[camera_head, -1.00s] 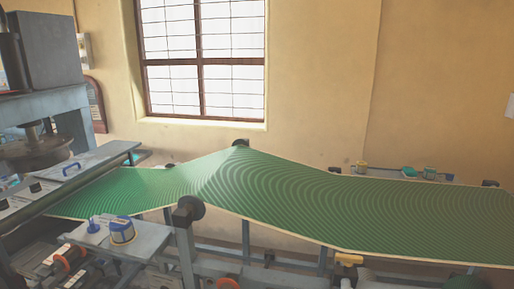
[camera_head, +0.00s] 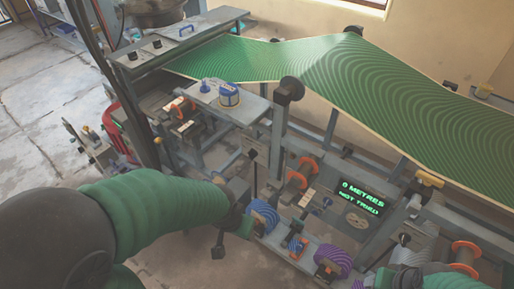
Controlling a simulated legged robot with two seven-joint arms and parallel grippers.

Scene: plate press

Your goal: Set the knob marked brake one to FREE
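I cannot pick out a knob whose "brake one" or FREE marking is readable. Several small dark knobs and levers with pale label plates (camera_head: 308,198) sit along the machine's front, too small to read. An orange-flanged roller (camera_head: 300,173) stands beside those plates. My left arm reaches in from the left, and its gripper (camera_head: 237,205) is at the front of the machine, beside a blue striped spool (camera_head: 263,217). Its fingers are too small and overlapped to judge. My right arm (camera_head: 455,283) shows only at the bottom right edge; its gripper is not clearly visible.
A green patterned web (camera_head: 370,80) runs over the machine. A black display (camera_head: 361,197) reads "0 METRES" above a second green line. A purple spool (camera_head: 333,262) sits low in front. A grey shelf (camera_head: 240,105) holds a blue-and-white tin. Bare floor (camera_head: 40,170) lies left.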

